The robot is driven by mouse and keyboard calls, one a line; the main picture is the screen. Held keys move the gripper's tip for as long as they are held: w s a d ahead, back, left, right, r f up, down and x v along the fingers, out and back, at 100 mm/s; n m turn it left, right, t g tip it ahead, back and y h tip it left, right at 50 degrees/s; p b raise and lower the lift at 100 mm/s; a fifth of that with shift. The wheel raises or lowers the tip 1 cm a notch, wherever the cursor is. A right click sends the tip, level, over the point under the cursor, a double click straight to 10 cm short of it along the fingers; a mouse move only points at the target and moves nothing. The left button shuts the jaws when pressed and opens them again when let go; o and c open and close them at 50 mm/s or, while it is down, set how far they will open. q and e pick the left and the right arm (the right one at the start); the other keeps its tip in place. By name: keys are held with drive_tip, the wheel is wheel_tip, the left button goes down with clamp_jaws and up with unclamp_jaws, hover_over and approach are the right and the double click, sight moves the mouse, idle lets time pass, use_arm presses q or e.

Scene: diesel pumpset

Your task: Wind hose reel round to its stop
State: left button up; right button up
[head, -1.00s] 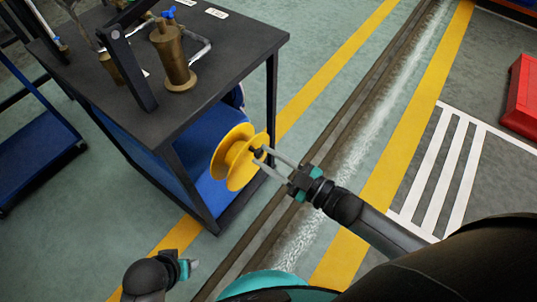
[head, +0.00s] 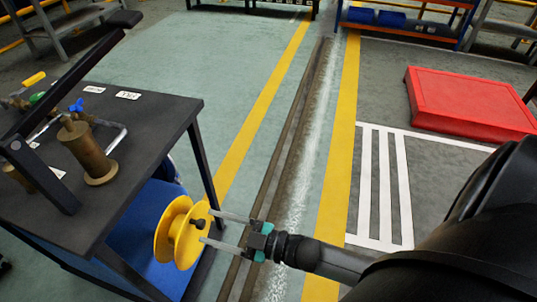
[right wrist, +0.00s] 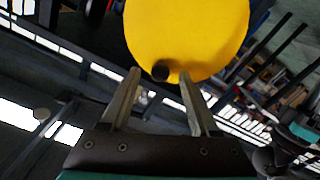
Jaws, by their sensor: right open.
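The yellow hose reel (head: 172,229) sits on the side of the dark-topped bench, at lower left of the head view. It fills the top middle of the right wrist view (right wrist: 190,35). A small black crank knob (head: 198,224) stands out from its outer face, near the rim in the right wrist view (right wrist: 160,71). My right gripper (head: 208,228) is open, its fingertips pointing at the reel on either side of the knob. I cannot tell whether they touch it. My left gripper is not in view.
The bench top (head: 140,120) carries a brass cylinder (head: 88,152) and a dark lever arm (head: 75,70). A bench leg (head: 203,160) stands close behind the reel. A red platform (head: 465,100) lies at right. The floor between is clear.

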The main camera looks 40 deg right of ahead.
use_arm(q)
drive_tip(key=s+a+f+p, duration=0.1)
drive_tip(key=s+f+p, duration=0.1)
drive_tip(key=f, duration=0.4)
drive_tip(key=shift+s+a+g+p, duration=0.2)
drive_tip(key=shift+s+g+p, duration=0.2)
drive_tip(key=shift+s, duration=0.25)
use_arm(e)
drive_tip(key=v, duration=1.4)
